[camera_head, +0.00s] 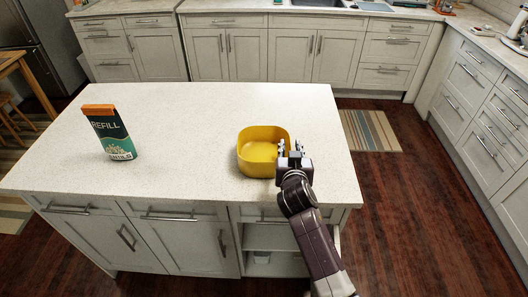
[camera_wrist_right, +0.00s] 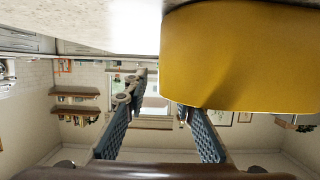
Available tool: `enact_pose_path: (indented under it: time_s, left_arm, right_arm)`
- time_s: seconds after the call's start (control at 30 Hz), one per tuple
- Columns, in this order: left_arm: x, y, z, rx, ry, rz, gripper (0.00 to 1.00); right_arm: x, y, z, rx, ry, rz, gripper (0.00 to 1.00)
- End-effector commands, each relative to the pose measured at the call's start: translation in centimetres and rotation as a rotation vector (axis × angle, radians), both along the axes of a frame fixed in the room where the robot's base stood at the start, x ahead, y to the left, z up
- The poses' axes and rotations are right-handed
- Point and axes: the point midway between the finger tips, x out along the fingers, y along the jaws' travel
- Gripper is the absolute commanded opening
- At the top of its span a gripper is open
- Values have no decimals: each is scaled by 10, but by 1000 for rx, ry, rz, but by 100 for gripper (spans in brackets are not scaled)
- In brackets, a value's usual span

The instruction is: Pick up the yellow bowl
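The yellow bowl (camera_head: 258,163) is a rounded-square, open bowl standing upright near the front right of the white island top. My right gripper (camera_head: 290,147) is at the bowl's right side, with its two fingers apart. In the head view its left finger overlaps the bowl's right rim and its right finger is outside the bowl. In the right wrist view, which looks upside down, the yellow bowl (camera_wrist_right: 245,60) fills the upper right. The right gripper (camera_wrist_right: 158,105) shows there with a clear gap between its fingers. The bowl's wall hides one fingertip. My left gripper is out of view.
A green and orange "REFILL" box (camera_head: 111,133) stands upright at the left of the island top (camera_head: 195,125). The surface between the box and the bowl is clear. The island's right edge is close to the bowl. A striped rug (camera_head: 370,130) lies on the floor beyond.

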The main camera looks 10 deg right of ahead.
Motion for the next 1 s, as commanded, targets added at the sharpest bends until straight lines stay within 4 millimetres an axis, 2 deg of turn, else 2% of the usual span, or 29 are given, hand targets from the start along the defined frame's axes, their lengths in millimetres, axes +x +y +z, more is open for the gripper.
enact_pose_path:
  time_s: [0.13,0.4,0.47,0.63,1.0]
  left_arm:
    - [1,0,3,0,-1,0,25]
    - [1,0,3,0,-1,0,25]
    - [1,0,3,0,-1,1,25]
    - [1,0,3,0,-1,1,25]
    - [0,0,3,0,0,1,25]
  right_arm:
    - [11,-3,-3,-1,1,-1,24]
    - [12,-3,-5,-1,1,0,24]
    - [12,-3,-5,-1,1,0,20]
    - [12,-3,-5,0,1,0,1]
    - [12,-3,-4,1,-1,0,0]
